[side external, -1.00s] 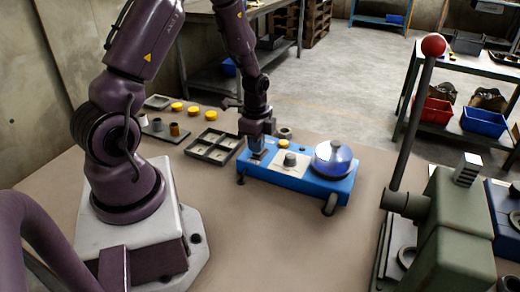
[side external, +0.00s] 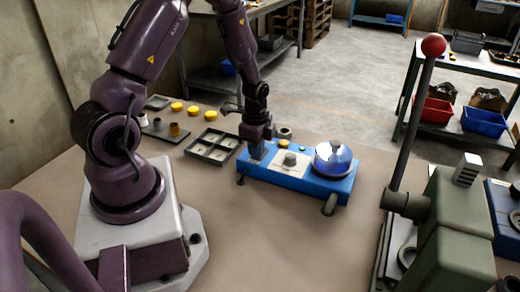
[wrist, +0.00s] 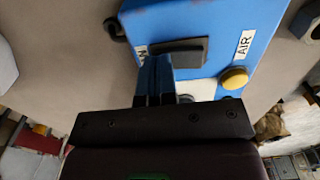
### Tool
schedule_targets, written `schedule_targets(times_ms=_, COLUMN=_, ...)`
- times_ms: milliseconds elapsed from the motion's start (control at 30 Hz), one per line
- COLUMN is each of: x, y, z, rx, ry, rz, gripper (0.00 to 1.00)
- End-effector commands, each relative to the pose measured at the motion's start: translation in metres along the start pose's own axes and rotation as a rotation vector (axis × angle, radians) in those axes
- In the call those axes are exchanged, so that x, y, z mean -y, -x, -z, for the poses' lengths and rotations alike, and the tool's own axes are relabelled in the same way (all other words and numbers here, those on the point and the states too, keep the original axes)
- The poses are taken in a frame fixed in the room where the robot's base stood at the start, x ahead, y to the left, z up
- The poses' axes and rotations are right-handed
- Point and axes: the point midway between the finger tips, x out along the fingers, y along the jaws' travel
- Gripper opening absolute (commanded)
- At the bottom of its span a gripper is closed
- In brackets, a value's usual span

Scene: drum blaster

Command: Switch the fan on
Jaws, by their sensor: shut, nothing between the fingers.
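My gripper (side external: 257,152) points down at the unit's left end. In the wrist view, a black rocker switch (wrist: 182,48) sits on the blue top beside a partly hidden label ending in "N". My gripper's shut, empty fingers (wrist: 156,65) are at the switch's near edge; I cannot tell whether they touch it. A yellow button (wrist: 234,78) near the "AIR" label is to their right.
A dark sectioned tray (side external: 214,147) and several yellow discs (side external: 194,110) lie left of the unit. A green machine (side external: 445,235) with a red-knobbed lever (side external: 433,45) stands at the right. The table front is clear.

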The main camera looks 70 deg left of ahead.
Motion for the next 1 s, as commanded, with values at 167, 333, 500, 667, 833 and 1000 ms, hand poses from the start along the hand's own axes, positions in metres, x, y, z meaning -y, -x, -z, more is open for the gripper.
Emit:
schedule_targets(times_ms=167, x=0.001, y=0.007, z=0.000, rx=-0.001, ry=0.000, rz=0.003, gripper=0.00)
schedule_targets(times_ms=333, x=0.001, y=0.025, z=0.000, rx=-0.002, ry=0.000, rz=0.005, gripper=0.00)
schedule_targets(times_ms=500, x=0.001, y=0.042, z=0.000, rx=-0.001, ry=0.000, rz=0.004, gripper=0.00)
schedule_targets(times_ms=667, x=0.001, y=0.056, z=0.000, rx=-0.001, ry=0.001, rz=0.003, gripper=0.00)
schedule_targets(times_ms=833, x=0.000, y=0.061, z=0.000, rx=0.000, ry=0.000, rz=0.001, gripper=0.00)
schedule_targets(times_ms=1000, x=0.000, y=0.060, z=0.000, rx=0.000, ry=0.000, rz=0.000, gripper=0.00)
